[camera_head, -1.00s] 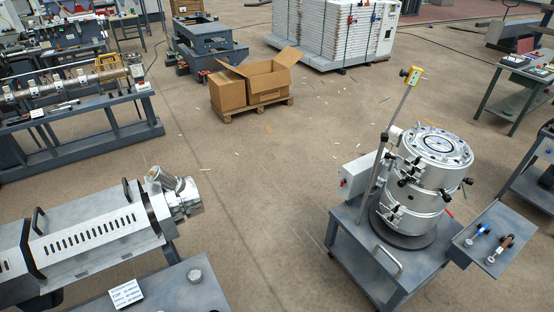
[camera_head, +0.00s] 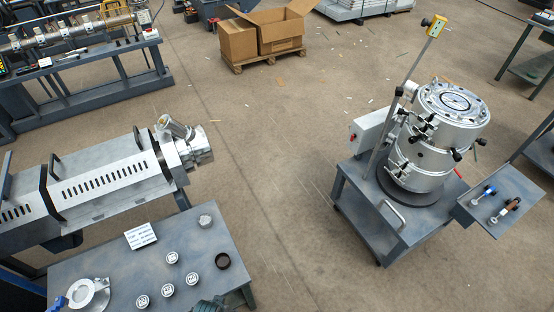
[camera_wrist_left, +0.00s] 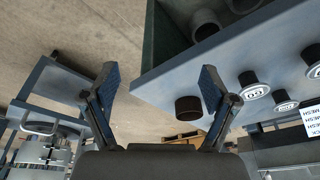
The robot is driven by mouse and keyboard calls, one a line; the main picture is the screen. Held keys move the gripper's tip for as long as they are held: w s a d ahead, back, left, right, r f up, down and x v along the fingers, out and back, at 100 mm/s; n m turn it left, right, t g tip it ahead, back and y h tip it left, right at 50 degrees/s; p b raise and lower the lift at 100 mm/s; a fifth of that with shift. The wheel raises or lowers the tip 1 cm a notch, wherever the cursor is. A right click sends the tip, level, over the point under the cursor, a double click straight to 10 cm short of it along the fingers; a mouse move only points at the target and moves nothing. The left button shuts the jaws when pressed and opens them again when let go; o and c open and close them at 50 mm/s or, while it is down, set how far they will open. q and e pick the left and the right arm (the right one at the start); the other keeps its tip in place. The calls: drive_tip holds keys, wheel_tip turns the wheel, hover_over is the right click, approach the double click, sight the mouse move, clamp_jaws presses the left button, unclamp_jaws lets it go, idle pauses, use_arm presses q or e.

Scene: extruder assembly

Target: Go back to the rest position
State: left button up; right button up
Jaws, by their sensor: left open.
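My left gripper (camera_wrist_left: 158,88) is open and empty in the left wrist view, its two fingers spread wide. A dark ring (camera_wrist_left: 188,107) on the grey table shows between the fingers, beyond the tips' line and apart from them. In the head view a dark part at the bottom edge may be the tip of my left gripper (camera_head: 209,305). The dark ring (camera_head: 222,261) sits near the table's right edge there. My right gripper is in neither view.
The grey table (camera_head: 110,270) holds several round labelled discs (camera_head: 167,291), a small sign (camera_head: 140,236) and a silver ring part (camera_head: 88,294). The extruder (camera_head: 105,185) stands behind it. A cart (camera_head: 350,205) with a silver drum stands right. Open floor lies between.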

use_arm(q)
drive_tip(key=s+f+g, duration=0.1)
drive_tip(key=s+f, duration=0.2)
drive_tip(key=f, duration=0.6)
drive_tip(key=s+f, duration=0.3)
drive_tip(key=f, duration=0.6)
drive_tip(key=s+a+f, duration=0.3)
drive_tip(key=s+f, duration=0.8)
drive_tip(key=s, duration=0.4)
drive_tip(key=shift+a+f+g, duration=0.2)
drive_tip(key=shift+f+g, duration=0.1)
drive_tip(key=shift+g, duration=0.1)
